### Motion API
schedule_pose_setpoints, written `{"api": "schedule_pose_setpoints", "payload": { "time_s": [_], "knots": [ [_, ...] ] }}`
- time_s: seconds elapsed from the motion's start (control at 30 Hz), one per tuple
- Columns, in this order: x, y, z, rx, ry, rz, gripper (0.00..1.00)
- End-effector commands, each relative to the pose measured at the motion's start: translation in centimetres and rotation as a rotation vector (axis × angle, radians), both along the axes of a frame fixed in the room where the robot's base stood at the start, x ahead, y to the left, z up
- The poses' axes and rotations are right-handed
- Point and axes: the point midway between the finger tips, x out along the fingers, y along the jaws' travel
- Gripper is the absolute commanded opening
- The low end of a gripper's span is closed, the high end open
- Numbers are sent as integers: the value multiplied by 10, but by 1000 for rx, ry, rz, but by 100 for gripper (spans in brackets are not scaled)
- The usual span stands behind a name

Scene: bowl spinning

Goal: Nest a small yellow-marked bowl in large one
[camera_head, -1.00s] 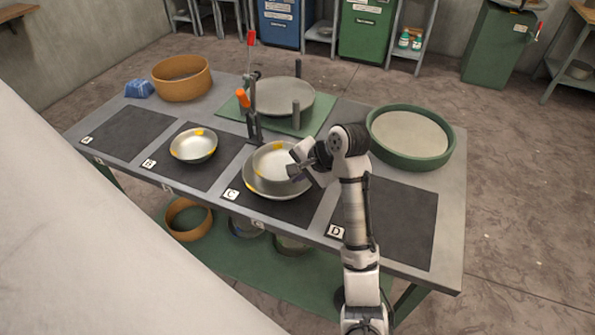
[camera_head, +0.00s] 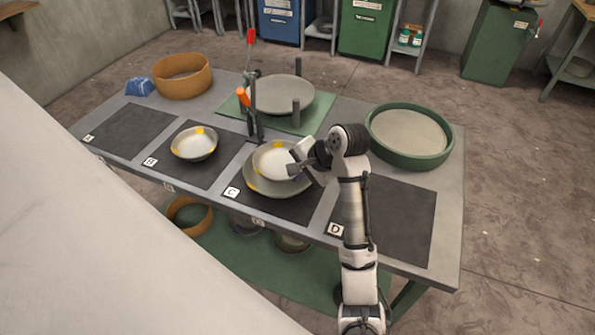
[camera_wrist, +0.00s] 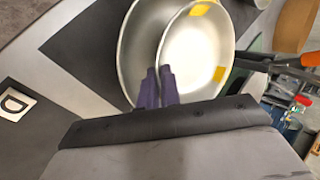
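A small metal bowl with yellow rim marks (camera_head: 271,162) is over the large metal bowl (camera_head: 268,190) on mat C. It also shows in the wrist view (camera_wrist: 193,55), overlapping the large bowl (camera_wrist: 135,45) and offset to one side. My gripper (camera_head: 292,169) is at the small bowl's right rim. In the wrist view my two fingers (camera_wrist: 159,88) are close together at that rim and look shut on it. I cannot tell whether the small bowl touches the large bowl's inside. Another yellow-marked bowl (camera_head: 194,144) sits on mat B.
A green round tray (camera_head: 411,154) is at the back right. Mats A (camera_head: 130,130) and D (camera_head: 395,220) are bare.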

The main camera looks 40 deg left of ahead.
Motion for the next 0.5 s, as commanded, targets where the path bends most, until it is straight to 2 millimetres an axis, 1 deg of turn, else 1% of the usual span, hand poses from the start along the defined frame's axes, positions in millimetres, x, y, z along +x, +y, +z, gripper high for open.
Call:
{"api": "schedule_pose_setpoints", "payload": {
  "time_s": [0.03, 0.07, 0.1, 0.23, 0.5],
  "knots": [
    [0, 0, 0, 1, 0, 0, 0],
    [0, 0, 0, 1, 0, 0, 9],
    [0, 0, 0, 0, 0, 0, 14],
    [0, 0, 0, 1, 0, 0, 30],
    [0, 0, 0, 0, 0, 0, 30]
  ]
}}
